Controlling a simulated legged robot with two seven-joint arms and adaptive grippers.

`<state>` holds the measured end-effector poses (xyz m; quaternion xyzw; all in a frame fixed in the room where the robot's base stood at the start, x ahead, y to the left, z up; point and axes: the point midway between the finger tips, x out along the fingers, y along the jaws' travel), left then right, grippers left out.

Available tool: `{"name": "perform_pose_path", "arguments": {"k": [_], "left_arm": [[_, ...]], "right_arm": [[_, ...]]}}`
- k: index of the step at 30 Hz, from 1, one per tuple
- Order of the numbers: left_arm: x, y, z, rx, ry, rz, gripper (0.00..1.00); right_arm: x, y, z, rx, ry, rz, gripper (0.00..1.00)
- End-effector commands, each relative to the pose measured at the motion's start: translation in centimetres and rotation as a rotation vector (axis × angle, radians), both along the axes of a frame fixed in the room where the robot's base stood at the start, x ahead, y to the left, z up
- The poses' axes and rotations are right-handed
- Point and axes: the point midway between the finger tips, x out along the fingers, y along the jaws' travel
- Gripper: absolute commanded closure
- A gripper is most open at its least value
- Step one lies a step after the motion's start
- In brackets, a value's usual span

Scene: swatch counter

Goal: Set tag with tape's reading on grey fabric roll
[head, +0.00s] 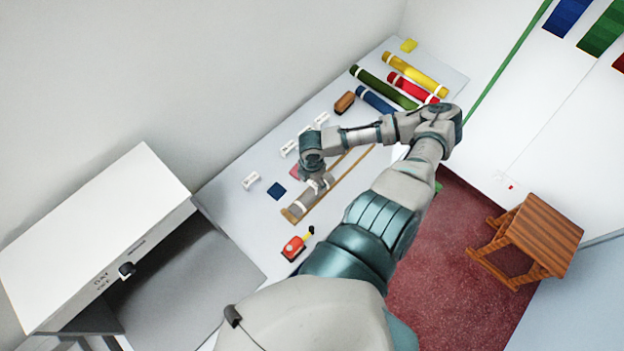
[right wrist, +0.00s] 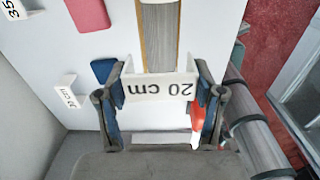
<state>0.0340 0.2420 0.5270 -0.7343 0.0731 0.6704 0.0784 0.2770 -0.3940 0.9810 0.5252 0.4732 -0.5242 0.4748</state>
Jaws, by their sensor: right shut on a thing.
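My right gripper (head: 316,182) is over the counter at the grey fabric roll (head: 302,202). In the right wrist view its fingers (right wrist: 160,88) are shut on a white tag (right wrist: 160,88) that reads "20 cm", upside down in that picture. The grey roll (right wrist: 159,35) lies between wooden strips just beyond the tag. I cannot tell whether the tag touches the roll. The red and yellow tape (head: 294,247) lies near the counter's front edge; its reading is too small to see. My left gripper is not in view.
Other white tags stand on the counter, one alone (head: 252,181) at the left. Blue (head: 276,191) and pink swatches lie near the roll. Green, red, yellow and blue (head: 376,99) rolls lie at the far end. A white cabinet (head: 95,235) is at left, a wooden stool (head: 540,235) at right.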

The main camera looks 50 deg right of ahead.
Motion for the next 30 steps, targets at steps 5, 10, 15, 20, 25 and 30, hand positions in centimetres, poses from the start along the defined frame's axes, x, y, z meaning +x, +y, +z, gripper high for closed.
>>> {"name": "perform_pose_path", "arguments": {"k": [5, 10, 15, 20, 25, 30], "left_arm": [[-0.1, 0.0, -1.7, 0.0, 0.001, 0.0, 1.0], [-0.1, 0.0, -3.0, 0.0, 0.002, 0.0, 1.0], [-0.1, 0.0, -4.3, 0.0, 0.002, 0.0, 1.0], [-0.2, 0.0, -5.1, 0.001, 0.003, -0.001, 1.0], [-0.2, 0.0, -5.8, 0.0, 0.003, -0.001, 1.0], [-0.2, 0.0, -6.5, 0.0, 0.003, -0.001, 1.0]], "right_arm": [[0.0, 0.0, -1.5, 0.0, 0.0, -0.001, 0.5], [0.0, 0.0, -2.7, -0.001, 0.001, -0.002, 0.5], [0.0, 0.0, -3.8, -0.001, 0.001, -0.002, 0.5], [0.0, 0.0, -4.8, 0.0, 0.0, -0.003, 0.5], [0.0, 0.1, -6.1, 0.001, 0.0, -0.003, 0.5], [0.0, 0.0, -7.4, 0.0, 0.001, -0.003, 0.5]]}}
